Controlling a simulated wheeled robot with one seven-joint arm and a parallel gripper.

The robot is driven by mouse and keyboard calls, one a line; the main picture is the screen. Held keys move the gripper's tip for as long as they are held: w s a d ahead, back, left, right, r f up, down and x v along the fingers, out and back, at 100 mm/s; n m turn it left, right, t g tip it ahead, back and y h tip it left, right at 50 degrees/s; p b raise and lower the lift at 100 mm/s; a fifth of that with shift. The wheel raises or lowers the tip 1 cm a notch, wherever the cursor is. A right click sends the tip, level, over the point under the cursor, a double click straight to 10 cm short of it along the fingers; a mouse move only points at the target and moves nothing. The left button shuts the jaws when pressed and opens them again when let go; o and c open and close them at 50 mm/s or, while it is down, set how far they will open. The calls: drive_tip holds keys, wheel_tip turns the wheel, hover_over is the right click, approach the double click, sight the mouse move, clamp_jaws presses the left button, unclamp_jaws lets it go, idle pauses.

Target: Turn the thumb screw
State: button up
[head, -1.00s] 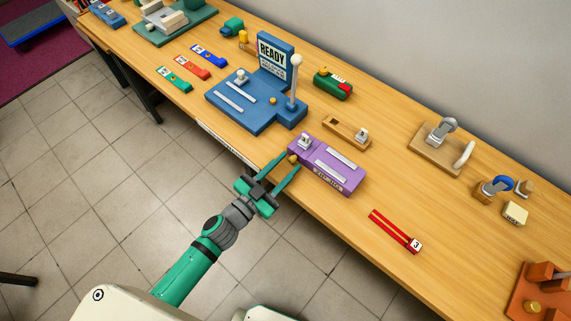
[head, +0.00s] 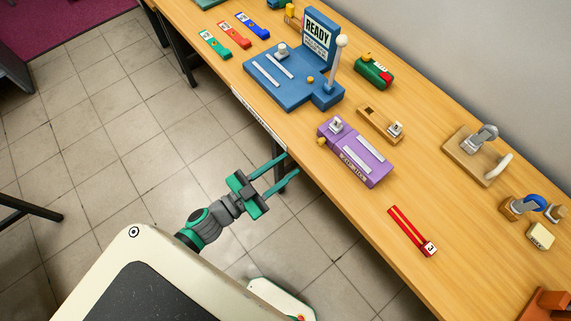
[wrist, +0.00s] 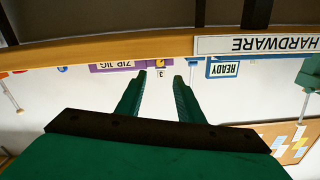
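The brass-coloured thumb screw (head: 321,141) sticks out of the left end of the purple jig (head: 372,179), which lies on the table near its front edge. My gripper (head: 291,163) is open and empty. Its two green fingertips are by the front table edge, short of the screw and apart from it. In the wrist view, which is upside down, the purple jig (wrist: 108,67) shows beyond the open fingertips (wrist: 159,77).
The wooden table (head: 345,215) has a HARDWARE label (wrist: 257,44) on its front edge. A blue READY stand (head: 295,85) is left of the jig. A small wooden block (head: 375,121) lies behind it. Red strips (head: 408,229) lie to the right. Tiled floor in front is clear.

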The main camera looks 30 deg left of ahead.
drive_tip(key=s+d+f+n+y, duration=0.35)
drive_tip(key=s+d, duration=0.45)
drive_tip(key=s, duration=0.4)
drive_tip(key=s+d+r+n+g+y, duration=0.1)
drive_tip(key=s+d+r+n+y, duration=0.1)
drive_tip(key=d, duration=0.8)
drive_tip(key=s+n, duration=0.1)
drive_tip(key=s, duration=0.1)
drive_tip(key=shift+s+d+g+y, duration=0.35)
drive_tip(key=shift+g, duration=0.05)
